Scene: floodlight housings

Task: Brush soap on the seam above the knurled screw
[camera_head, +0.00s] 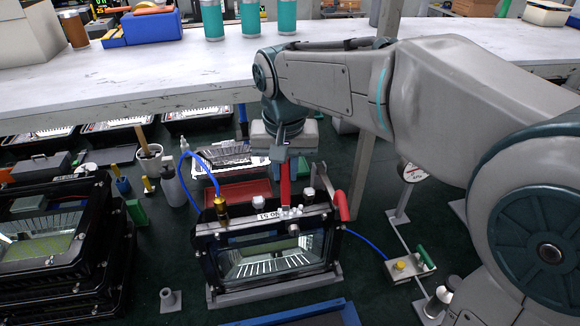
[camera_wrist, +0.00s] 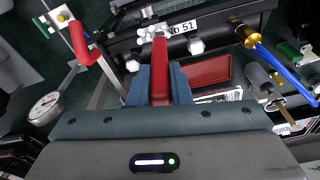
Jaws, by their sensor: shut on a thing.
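The floodlight housing (camera_head: 270,252), marked 51, sits upright in a metal stand with its glass facing me. A small grey knob (camera_head: 293,229), perhaps the knurled screw, juts from its upper front frame. My gripper (camera_head: 283,153) is shut on a red-handled brush (camera_head: 285,185), pointing down at the housing's top edge. In the wrist view, the brush (camera_wrist: 160,75) stands between the fingers (camera_wrist: 160,88), its pale tip beside the number label (camera_wrist: 167,30). Small white lumps (camera_head: 290,212) lie at the tip and along the seam; bristles and foam are hard to tell apart.
A brass fitting (camera_head: 220,205) with a blue hose rises from the housing's left top. A red lever (camera_head: 341,205) stands at its right. A red tray (camera_head: 238,193) and squeeze bottle (camera_head: 172,186) are behind. Stacked housings (camera_head: 60,250) stand left; a valve block (camera_head: 408,266) is right.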

